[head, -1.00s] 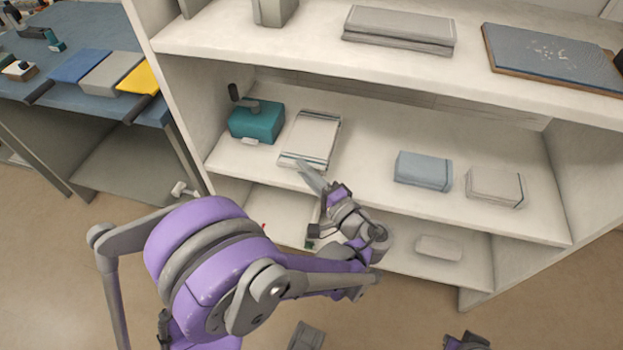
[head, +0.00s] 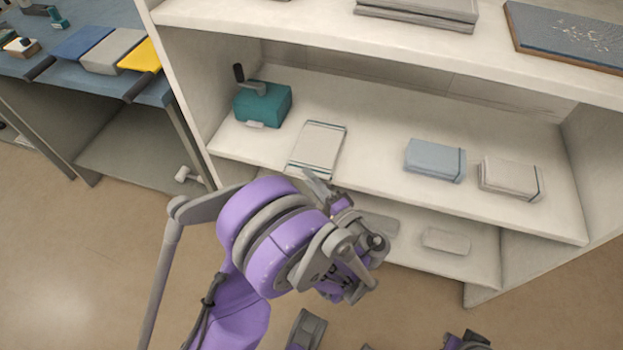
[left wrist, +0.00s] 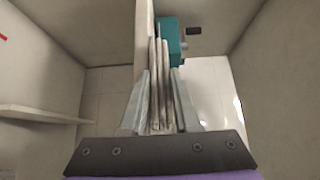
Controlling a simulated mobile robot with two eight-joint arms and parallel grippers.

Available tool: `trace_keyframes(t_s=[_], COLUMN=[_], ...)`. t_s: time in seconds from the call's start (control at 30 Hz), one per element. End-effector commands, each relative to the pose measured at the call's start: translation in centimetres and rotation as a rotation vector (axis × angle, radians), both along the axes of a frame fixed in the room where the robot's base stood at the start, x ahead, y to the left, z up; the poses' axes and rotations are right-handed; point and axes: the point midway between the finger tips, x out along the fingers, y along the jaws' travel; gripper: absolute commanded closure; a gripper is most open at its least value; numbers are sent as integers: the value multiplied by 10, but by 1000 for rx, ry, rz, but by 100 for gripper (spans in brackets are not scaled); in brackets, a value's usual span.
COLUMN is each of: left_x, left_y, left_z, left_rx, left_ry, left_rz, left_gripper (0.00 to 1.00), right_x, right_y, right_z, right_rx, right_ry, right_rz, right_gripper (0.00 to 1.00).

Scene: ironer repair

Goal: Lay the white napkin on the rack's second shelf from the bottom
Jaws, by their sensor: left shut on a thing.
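The white napkin (head: 318,146) is folded, with dark teal stripes at its ends. It lies on the rack's middle visible shelf (head: 385,165), with its near end at or slightly past the front edge. My left gripper (head: 318,184) is shut on that near end. In the left wrist view the layered napkin (left wrist: 160,75) shows between the two fingers of the left gripper (left wrist: 158,92), beside the shelf board (left wrist: 143,40). My arm hides part of the lower shelf (head: 480,255).
A teal box with a crank (head: 263,104) stands left of the napkin. A blue folded cloth (head: 434,160) and a pale folded cloth (head: 510,178) lie right of it. A pale block (head: 446,240) lies on the lower shelf. The upper shelf (head: 300,25) overhangs; a workbench (head: 130,75) stands left.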

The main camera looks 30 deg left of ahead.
Motion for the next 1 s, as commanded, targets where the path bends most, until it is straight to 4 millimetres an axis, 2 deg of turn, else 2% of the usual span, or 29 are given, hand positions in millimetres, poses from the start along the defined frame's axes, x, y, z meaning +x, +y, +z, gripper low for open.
trace_keyframes(t_s=[0.03,0.2,0.57,0.67,1.0], left_x=[0,0,0,-5,-34], left_y=[0,0,-2,-14,-79], left_z=[-2,-1,2,1,1], left_rx=[0,0,0,-1,-1], left_ry=[0,0,0,0,-1], left_rz=[0,0,-1,-5,-5], left_gripper=[68,40,40,40,40], right_x=[0,0,0,0,0], right_y=[0,0,0,0,0], right_z=[-2,-1,2,2,6], right_rx=[0,0,0,0,0], right_ry=[1,0,-1,-1,-2], right_rz=[0,0,0,0,0], right_gripper=[100,100,100,100,100])
